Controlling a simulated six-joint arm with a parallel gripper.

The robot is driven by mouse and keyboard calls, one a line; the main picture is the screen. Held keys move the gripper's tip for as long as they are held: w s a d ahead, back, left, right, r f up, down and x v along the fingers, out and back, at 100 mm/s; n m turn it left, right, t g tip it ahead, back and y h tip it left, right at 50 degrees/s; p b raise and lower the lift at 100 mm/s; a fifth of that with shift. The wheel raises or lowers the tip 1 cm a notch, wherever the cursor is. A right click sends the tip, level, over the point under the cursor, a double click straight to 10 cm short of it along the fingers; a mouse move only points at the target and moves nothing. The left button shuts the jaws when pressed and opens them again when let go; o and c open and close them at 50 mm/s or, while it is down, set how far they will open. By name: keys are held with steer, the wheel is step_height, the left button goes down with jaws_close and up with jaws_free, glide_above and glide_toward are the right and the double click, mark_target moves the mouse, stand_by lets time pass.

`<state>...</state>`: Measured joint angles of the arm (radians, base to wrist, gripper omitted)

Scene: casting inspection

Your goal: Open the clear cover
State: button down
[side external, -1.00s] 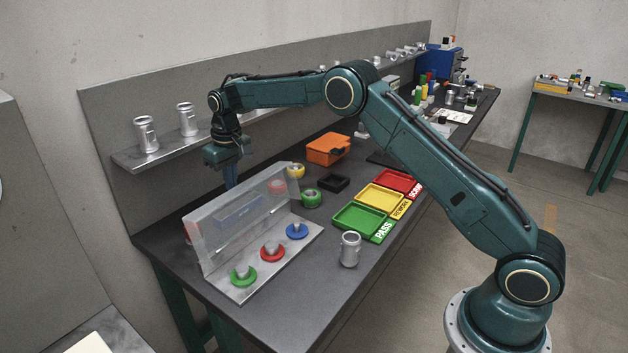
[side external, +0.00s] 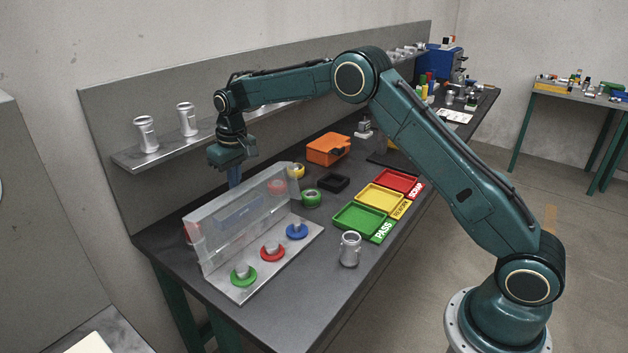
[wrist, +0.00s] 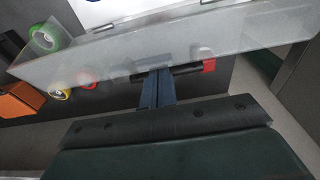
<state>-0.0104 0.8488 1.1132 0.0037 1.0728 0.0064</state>
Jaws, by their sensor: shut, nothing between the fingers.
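The clear cover (side external: 235,225) stands raised on its hinge side, tilted up and back from the metal plate (side external: 282,270). The plate's coloured knobs, green (side external: 243,275), red (side external: 272,252) and blue (side external: 297,231), lie uncovered in front. My gripper (side external: 234,180) points down behind the cover, near its upper edge. In the wrist view my gripper (wrist: 157,88) has its two blue fingers together and empty, beside the clear cover (wrist: 200,45). Whether the fingertips touch the cover, I cannot tell.
Behind the cover lie a yellow ring (side external: 296,171), a green ring (side external: 312,198) and an orange box (side external: 328,149). A metal casting (side external: 349,249) stands right of the plate. The green tray (side external: 362,222) is beyond it. The shelf (side external: 150,158) runs along the back panel.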

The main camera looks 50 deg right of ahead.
steer(key=shift+s+r+t, duration=0.15)
steer(key=shift+s+t, duration=0.25)
steer(key=shift+s, duration=0.35)
steer(key=shift+s+r, duration=0.1)
steer(key=shift+s, duration=0.55)
steer(key=shift+w, duration=0.15)
step_height(320, 180, up, 10)
steer(key=shift+w+f, duration=0.25)
steer(key=shift+w, duration=0.05)
stand_by(0.5)
